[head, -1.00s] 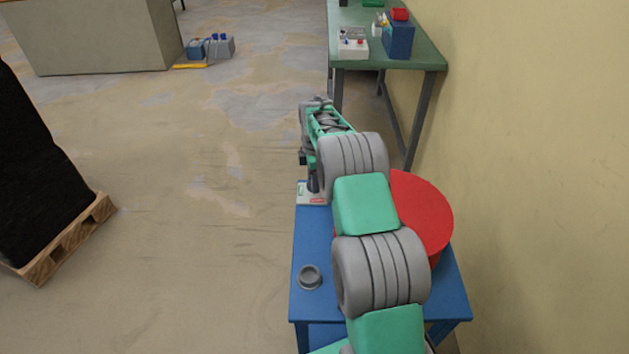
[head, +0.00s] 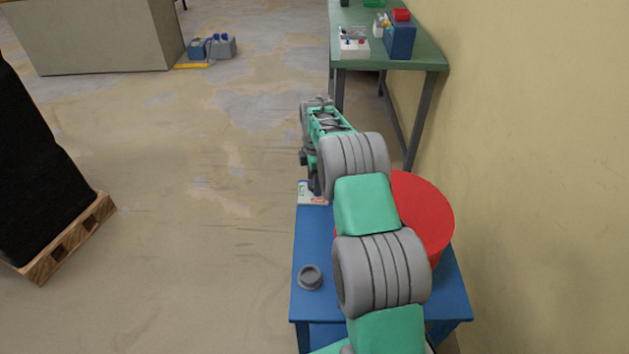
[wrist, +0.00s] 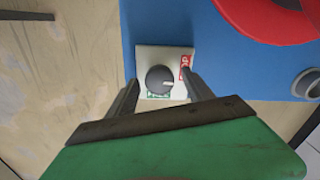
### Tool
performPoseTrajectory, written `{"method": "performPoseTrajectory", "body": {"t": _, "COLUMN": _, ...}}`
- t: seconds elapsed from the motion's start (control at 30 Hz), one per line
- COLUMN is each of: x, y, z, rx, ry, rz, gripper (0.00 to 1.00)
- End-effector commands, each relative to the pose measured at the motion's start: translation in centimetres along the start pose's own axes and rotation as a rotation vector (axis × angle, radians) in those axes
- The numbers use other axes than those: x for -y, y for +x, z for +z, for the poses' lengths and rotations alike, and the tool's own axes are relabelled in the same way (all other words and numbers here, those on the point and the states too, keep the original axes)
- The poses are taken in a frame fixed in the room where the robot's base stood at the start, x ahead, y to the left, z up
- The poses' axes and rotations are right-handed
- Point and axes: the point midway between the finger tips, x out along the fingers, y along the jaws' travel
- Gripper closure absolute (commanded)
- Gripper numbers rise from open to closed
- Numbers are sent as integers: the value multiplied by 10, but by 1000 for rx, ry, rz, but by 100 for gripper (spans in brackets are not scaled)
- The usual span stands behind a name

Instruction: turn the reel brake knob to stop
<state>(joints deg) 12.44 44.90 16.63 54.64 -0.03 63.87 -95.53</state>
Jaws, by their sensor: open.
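The brake knob (wrist: 160,79) is a dark grey round knob with a pale pointer mark, on a white plate (wrist: 147,53) at the edge of the blue table. In the wrist view the mark points right. A red label (wrist: 185,66) is at the plate's upper right and a green label (wrist: 157,95) below the knob; their words are hard to read. My gripper (wrist: 161,80) is open, its fingers on either side of the knob with gaps to it. In the head view the plate (head: 312,198) shows below my gripper (head: 314,187), and the knob is hidden.
The red reel (head: 425,210) stands on the blue table (head: 312,240), partly behind my arm. A grey ring-shaped cup (head: 310,278) sits near the table's left edge. A green bench (head: 420,50) is farther back by the wall. Open floor lies to the left.

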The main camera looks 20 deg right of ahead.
Motion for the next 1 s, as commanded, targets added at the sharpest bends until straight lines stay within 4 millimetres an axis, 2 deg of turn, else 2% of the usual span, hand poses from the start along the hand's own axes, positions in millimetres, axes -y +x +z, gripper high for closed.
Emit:
{"method": "performPoseTrajectory", "body": {"t": 0.17, "x": -1, "y": -9, "z": 0, "rx": 1, "ry": 0, "rz": 4, "gripper": 40}}
{"method": "performPoseTrajectory", "body": {"t": 0.4, "x": 0, "y": -57, "z": -1, "rx": 0, "ry": -1, "rz": 3, "gripper": 40}}
{"method": "performPoseTrajectory", "body": {"t": 0.53, "x": 0, "y": -74, "z": -1, "rx": 0, "ry": -1, "rz": 1, "gripper": 40}}
{"method": "performPoseTrajectory", "body": {"t": 0.93, "x": 0, "y": -78, "z": -1, "rx": 0, "ry": -1, "rz": 0, "gripper": 40}}
{"method": "performPoseTrajectory", "body": {"t": 1.0, "x": 2, "y": -84, "z": -3, "rx": 0, "ry": 10, "rz": 4, "gripper": 40}}
